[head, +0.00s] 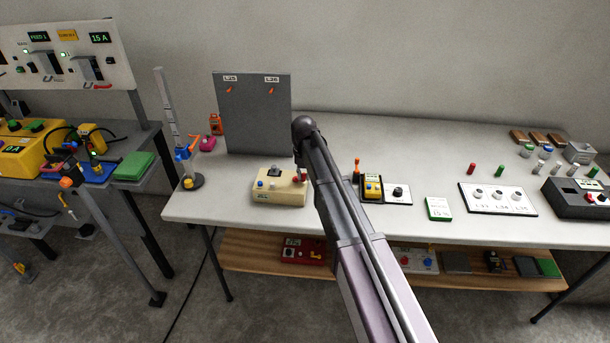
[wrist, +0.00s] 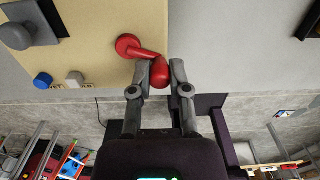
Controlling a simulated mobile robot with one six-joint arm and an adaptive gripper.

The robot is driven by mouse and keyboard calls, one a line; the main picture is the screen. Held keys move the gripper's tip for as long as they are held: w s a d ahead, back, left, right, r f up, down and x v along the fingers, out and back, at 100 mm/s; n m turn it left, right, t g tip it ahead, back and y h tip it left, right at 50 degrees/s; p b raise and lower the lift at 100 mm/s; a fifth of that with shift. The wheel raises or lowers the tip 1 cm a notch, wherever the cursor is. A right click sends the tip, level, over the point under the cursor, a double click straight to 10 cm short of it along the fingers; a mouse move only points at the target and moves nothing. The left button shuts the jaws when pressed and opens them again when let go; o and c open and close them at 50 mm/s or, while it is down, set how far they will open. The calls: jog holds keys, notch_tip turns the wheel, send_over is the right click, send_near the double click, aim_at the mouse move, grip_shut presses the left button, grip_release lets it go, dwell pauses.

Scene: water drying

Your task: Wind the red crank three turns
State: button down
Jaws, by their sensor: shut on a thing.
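The red crank (wrist: 128,45) is mounted on the cream box (wrist: 90,60). In the wrist view its arm runs right from the round hub to a red handle (wrist: 159,72). My gripper (wrist: 160,75) is shut on that handle, with one grey finger on each side. In the head view the cream box (head: 278,196) stands near the table's front edge, and a bit of the red crank (head: 301,176) shows at its right end. My arm hides the gripper there.
A blue knob (wrist: 42,81) and a grey knob (wrist: 17,36) also sit on the cream box. A grey upright panel (head: 252,115) stands behind it. To the right are an orange-handled lever (head: 356,166) and a yellow block (head: 372,187). The table's back middle is clear.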

jog(key=shift+s+a+m, duration=0.1)
jog(key=shift+a+m, duration=0.05)
jog(key=shift+m, duration=0.15)
